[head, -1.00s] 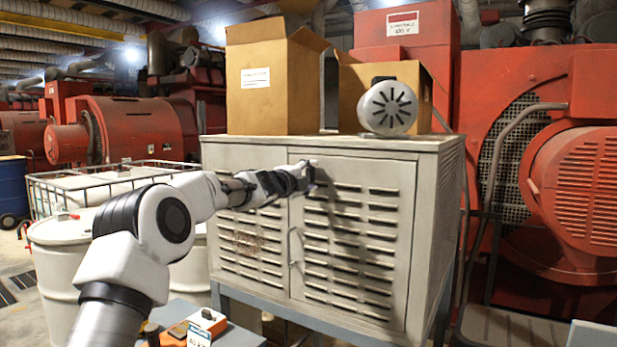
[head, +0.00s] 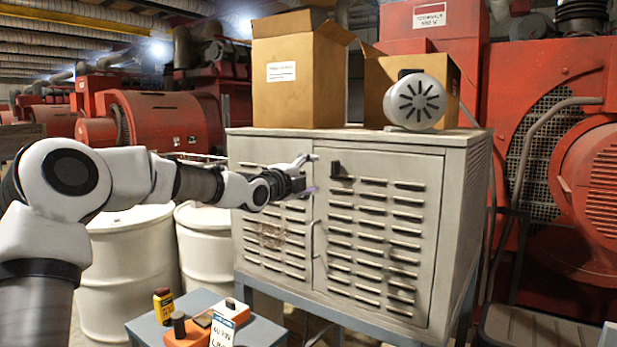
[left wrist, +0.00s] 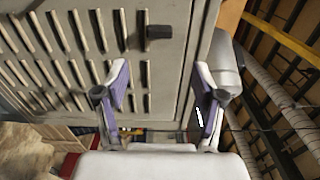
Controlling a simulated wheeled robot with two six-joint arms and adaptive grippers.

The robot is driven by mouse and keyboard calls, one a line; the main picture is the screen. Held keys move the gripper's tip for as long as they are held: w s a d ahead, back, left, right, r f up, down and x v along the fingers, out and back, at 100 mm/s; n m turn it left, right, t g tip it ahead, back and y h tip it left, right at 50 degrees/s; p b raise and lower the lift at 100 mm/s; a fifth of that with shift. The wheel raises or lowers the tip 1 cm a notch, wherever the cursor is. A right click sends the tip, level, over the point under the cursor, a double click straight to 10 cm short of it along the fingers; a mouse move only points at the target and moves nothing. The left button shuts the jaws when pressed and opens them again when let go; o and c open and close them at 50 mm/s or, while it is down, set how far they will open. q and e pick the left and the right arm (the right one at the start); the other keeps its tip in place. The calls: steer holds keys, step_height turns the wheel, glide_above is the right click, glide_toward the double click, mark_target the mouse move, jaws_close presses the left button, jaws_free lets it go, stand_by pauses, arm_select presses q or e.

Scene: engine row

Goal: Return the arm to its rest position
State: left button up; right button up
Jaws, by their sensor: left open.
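My left gripper (head: 312,174) is open and empty in front of the grey louvred cabinet (head: 385,255), close to the seam between its two doors. A small black knob (head: 336,169) on the right door is just right of the fingertips in the head view. In the left wrist view the two purple-lined fingers of my left gripper (left wrist: 163,85) are spread, with nothing between them. The knob (left wrist: 158,31) shows beyond the fingers there, apart from them. My left arm reaches in from the left, well extended. My right gripper is in neither view.
An open cardboard box (head: 297,85), another box (head: 372,100) and a white slotted round device (head: 415,101) stand on the cabinet. White drums (head: 128,270) stand at left.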

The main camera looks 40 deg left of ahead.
arm_select(q)
steer(key=shift+s, duration=0.4)
